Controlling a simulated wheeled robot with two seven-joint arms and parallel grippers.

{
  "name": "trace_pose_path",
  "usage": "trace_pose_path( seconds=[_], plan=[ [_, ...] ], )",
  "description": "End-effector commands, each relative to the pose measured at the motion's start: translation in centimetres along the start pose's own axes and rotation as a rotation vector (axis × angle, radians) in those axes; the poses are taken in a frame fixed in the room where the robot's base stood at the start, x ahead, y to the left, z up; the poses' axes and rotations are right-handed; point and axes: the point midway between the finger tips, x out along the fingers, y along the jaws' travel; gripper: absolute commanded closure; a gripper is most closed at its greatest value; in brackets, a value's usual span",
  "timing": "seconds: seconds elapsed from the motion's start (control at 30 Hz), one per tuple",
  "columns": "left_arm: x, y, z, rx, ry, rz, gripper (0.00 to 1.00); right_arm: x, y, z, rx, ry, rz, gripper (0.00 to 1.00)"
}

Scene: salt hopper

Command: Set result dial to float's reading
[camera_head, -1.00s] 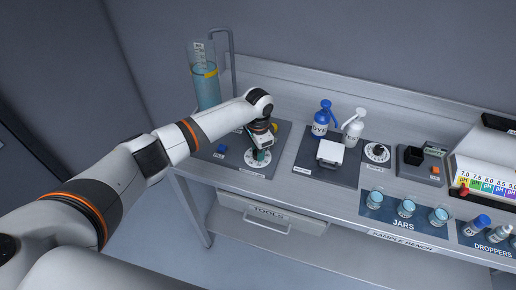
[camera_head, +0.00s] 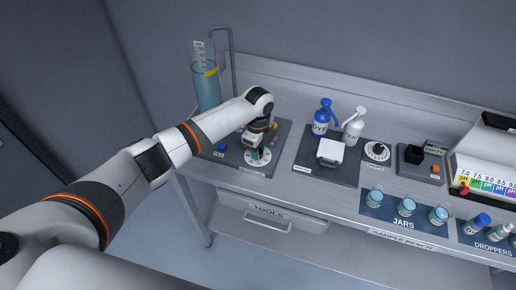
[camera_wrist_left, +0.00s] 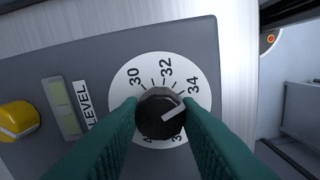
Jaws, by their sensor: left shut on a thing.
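My left gripper (camera_head: 256,154) is shut on the black knob of a white dial (camera_head: 262,160) at the left end of the bench. In the left wrist view its green fingers flank the knob (camera_wrist_left: 160,113). The knob's white pointer aims right and slightly up, just below the 34 mark on the dial face (camera_wrist_left: 150,66). Some numbers are hidden by the fingers. A tall clear cylinder (camera_head: 207,92) of blue liquid stands at the back left. A paper-like scale (camera_head: 200,52) shows at its top; its reading is too small to tell. My right gripper is out of view.
A yellow knob (camera_wrist_left: 18,120) and a LEVEL strip (camera_wrist_left: 63,108) sit left of the dial.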

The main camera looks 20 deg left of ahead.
Motion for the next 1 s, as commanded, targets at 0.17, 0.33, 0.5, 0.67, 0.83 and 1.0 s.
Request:
trace_pose_path(
  seconds=[0.17,0.33,0.5,0.67,0.83,1.0],
  plan=[
    [-0.1,0.1,0.0,0.166,-0.002,0.003,0.93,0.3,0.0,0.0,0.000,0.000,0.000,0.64],
    [-0.1,0.1,0.0,0.328,-0.002,0.003,0.93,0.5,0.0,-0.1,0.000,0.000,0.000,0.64],
    [-0.1,0.1,0.0,0.482,-0.002,0.003,0.93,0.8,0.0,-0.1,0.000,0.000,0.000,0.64],
    [-0.1,0.1,0.0,0.611,-0.001,0.004,0.93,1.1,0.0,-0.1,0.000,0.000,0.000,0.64],
    [-0.1,0.1,0.0,0.719,0.000,0.005,0.93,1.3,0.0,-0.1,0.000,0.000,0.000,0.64],
    [-0.2,0.1,0.0,0.791,0.000,0.005,0.93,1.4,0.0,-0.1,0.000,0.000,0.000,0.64]
  ],
)
